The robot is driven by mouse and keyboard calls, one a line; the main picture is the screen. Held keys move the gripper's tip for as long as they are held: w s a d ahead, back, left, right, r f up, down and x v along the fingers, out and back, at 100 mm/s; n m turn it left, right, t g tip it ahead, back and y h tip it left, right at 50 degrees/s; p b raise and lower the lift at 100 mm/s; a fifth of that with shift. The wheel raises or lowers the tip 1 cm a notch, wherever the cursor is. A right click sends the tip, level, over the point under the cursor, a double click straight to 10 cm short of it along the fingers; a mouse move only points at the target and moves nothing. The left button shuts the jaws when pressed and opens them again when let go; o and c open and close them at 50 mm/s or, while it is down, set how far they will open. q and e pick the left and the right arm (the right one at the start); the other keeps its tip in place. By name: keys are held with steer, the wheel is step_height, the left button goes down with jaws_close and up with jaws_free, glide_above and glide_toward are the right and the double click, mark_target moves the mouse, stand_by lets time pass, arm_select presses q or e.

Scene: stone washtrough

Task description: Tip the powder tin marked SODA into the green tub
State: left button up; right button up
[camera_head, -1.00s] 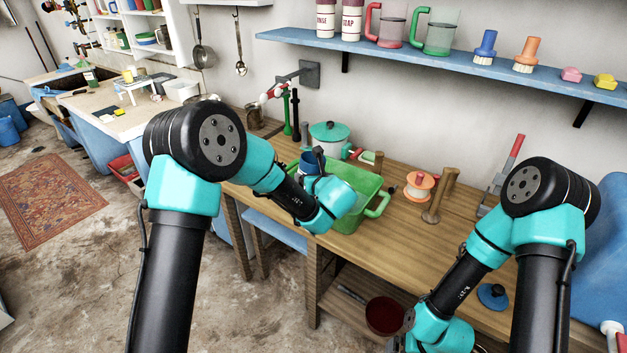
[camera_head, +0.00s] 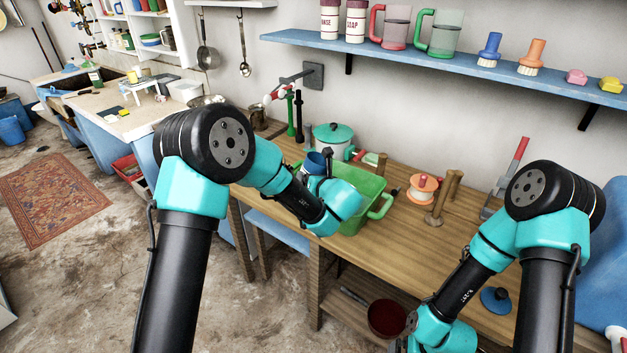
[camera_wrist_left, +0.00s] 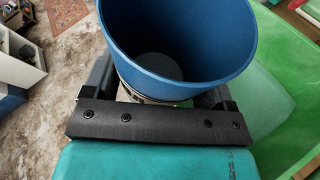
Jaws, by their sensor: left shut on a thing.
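My left gripper (camera_head: 322,168) is shut on a blue tin (camera_head: 312,163) and holds it over the left end of the green tub (camera_head: 374,183). In the left wrist view the tin (camera_wrist_left: 185,40) has an open top, and its blue inner wall and greyish bottom show. A strip of pale label shows low on it, but no lettering can be read. The tub (camera_wrist_left: 285,75) lies to the right in that view. My left forearm hides part of the tub in the head view. My right arm reaches down at the lower right; its gripper is out of frame.
A teal-lidded pot (camera_head: 333,138) stands behind the tub. An orange-and-white spool (camera_head: 423,187) and wooden posts (camera_head: 445,200) stand right of it. A blue lid (camera_head: 496,299) lies near my right arm. The bench (camera_head: 395,240) is clear in front of the posts.

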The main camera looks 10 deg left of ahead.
stand_by(0.4)
arm_select(q)
steer(key=shift+a+r+m+y, duration=0.1)
steer(key=shift+a+m+y, duration=0.05)
steer(key=shift+m+y, duration=0.45)
steer(key=shift+m, duration=0.3)
steer(key=shift+m+y, duration=0.4)
steer(key=shift+m, duration=0.2)
stand_by(0.4)
steer(key=shift+t, duration=0.3)
steer(key=shift+f+m+y, duration=0.25)
steer(key=shift+m+y, duration=0.05)
steer(key=shift+m, duration=0.5)
